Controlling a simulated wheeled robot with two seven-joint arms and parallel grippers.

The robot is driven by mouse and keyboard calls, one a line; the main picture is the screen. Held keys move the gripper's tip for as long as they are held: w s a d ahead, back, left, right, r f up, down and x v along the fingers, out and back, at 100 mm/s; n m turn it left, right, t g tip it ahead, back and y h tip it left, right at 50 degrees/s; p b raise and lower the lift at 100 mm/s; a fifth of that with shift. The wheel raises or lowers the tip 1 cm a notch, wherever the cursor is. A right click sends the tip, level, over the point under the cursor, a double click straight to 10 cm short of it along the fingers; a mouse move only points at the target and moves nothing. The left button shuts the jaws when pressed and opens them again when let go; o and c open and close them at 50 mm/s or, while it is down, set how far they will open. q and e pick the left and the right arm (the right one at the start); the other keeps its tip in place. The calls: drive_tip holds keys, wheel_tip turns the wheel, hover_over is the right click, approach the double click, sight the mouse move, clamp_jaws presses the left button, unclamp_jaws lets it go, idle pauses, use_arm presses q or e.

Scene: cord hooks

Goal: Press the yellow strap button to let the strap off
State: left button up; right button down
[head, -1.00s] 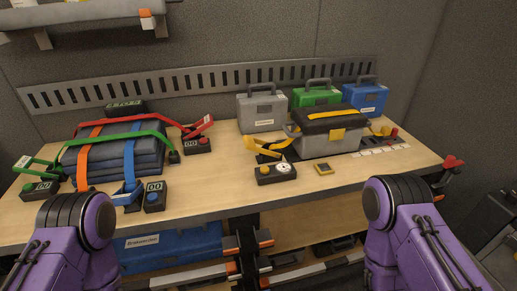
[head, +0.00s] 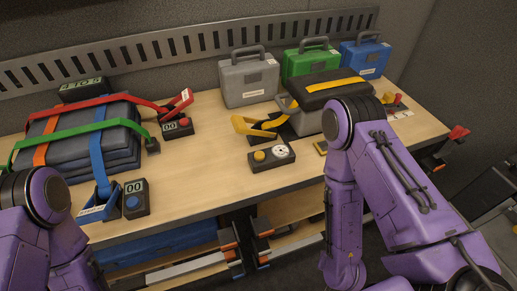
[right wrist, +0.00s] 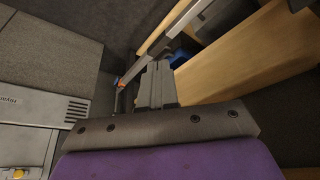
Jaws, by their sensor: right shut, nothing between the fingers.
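The yellow button (head: 259,155) sits on a small black box (head: 268,164) beside a white dial (head: 281,151), near the bench's front edge. Behind it a yellow buckle lever (head: 255,124) stands raised. The yellow strap (head: 340,88) lies over the black lid of a grey toolbox (head: 308,122). My right arm covers the toolbox's front right part in the head view. My right gripper (right wrist: 157,72) shows in the right wrist view, shut and empty, with the bench shelf's edge beyond it. It does not show in the head view. My left gripper is out of view.
Left on the bench (head: 215,187), dark cases (head: 105,150) carry red, green, orange and blue straps. A red button (head: 184,123) and a blue button (head: 133,201) sit on boxes there. Grey (head: 248,82), green (head: 310,66) and blue (head: 362,59) cases stand behind. The bench's front middle is clear.

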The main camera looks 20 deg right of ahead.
sight(261, 157)
drive_tip(key=w+a+r+m+t+y+p, duration=0.1)
drive_tip(key=w+a+r+m+p, duration=0.3)
drive_tip(key=w+r, duration=0.3)
drive_tip(key=w+a+r+m+t+y+p, duration=0.1)
drive_tip(key=w+a+r+m+p, duration=0.3)
drive_tip(key=w+r, duration=0.3)
drive_tip(key=w+a+r+m+t+y+p, duration=0.1)
drive_tip(key=w+a+r+m+p, duration=0.3)
drive_tip(key=r, duration=1.1)
drive_tip(key=shift+w+m+t+y+p, duration=0.3)
drive_tip(key=shift+w+m+t+y, duration=0.15)
drive_tip(key=shift+w, duration=1.35)
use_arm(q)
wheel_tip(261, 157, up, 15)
use_arm(e)
drive_tip(key=w+a+r+m+t+y, duration=0.1)
drive_tip(key=w+a+r+m, duration=0.1)
drive_tip(key=w+r, duration=0.3)
wheel_tip(261, 157, up, 3)
drive_tip(key=shift+a+r+m+t, duration=0.15)
drive_tip(key=shift+m+t, duration=0.2)
drive_tip(key=shift+m, duration=0.4)
